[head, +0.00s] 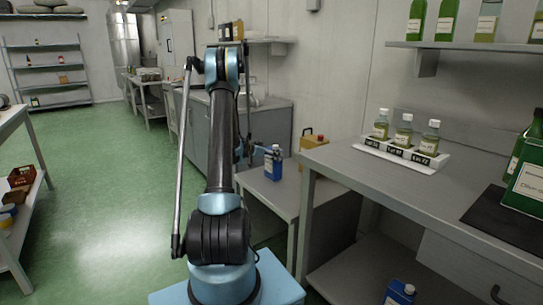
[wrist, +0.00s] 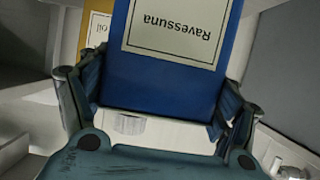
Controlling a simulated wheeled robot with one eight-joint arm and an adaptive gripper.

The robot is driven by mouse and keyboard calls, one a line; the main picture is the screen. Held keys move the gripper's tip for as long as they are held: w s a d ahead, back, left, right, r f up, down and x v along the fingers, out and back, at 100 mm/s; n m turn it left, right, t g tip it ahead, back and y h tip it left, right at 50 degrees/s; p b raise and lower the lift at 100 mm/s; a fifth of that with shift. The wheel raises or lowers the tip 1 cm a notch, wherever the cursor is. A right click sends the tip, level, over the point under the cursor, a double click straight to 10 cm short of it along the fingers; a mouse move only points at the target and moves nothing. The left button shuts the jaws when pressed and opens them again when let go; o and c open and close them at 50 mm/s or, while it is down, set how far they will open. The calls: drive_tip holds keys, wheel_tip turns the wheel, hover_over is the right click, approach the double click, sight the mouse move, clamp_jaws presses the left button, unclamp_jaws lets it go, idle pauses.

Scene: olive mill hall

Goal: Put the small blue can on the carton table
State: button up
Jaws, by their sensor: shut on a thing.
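A small blue can (head: 272,163) with a white label and dark cap shows in the head view at the low grey table (head: 262,192). My gripper (head: 250,150) is at its left side, partly hidden behind my arm. In the wrist view the blue can (wrist: 165,80), label reading "Ravessuna" upside down, fills the space between the fingers of my gripper (wrist: 158,108), which is shut on it. The can looks upright. I cannot tell whether its base touches the table top.
A higher grey bench (head: 400,180) with a bottle rack (head: 402,153) is at right. Another blue can (head: 400,292) sits low under it. Green floor is clear at left.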

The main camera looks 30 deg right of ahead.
drive_tip(key=o, duration=2)
drive_tip(key=shift+o, duration=0.2)
drive_tip(key=s+a+r+n+y, duration=0.1)
drive_tip(key=s+a+r, duration=0.1)
drive_tip(key=a+r, duration=0.35)
drive_tip(key=s+a+r+n+y, duration=0.1)
drive_tip(key=s+a+r, duration=0.15)
drive_tip(key=a, duration=0.55)
drive_tip(key=s+a+r+n+y, duration=0.1)
drive_tip(key=s+a+r, duration=0.2)
drive_tip(key=a, duration=0.4)
drive_tip(key=s+a+r+n+t+y, duration=0.1)
drive_tip(key=s+a+n+y, duration=0.1)
drive_tip(key=s+a, duration=0.3)
drive_tip(key=s+a+r+n+y, duration=0.1)
drive_tip(key=s+a+n, duration=0.2)
drive_tip(key=s+a, duration=0.25)
drive_tip(key=s+a+f+n+y, duration=0.3)
drive_tip(key=s+a+f+n, duration=0.1)
drive_tip(key=s+a, duration=0.6)
drive_tip(key=s+a+f+n+y, duration=0.4)
drive_tip(key=s+a, duration=0.7)
drive_tip(key=s, duration=0.3)
drive_tip(key=shift+a+n+y, duration=0.2)
drive_tip(key=shift+n+y, duration=0.1)
drive_tip(key=shift+n, duration=0.3)
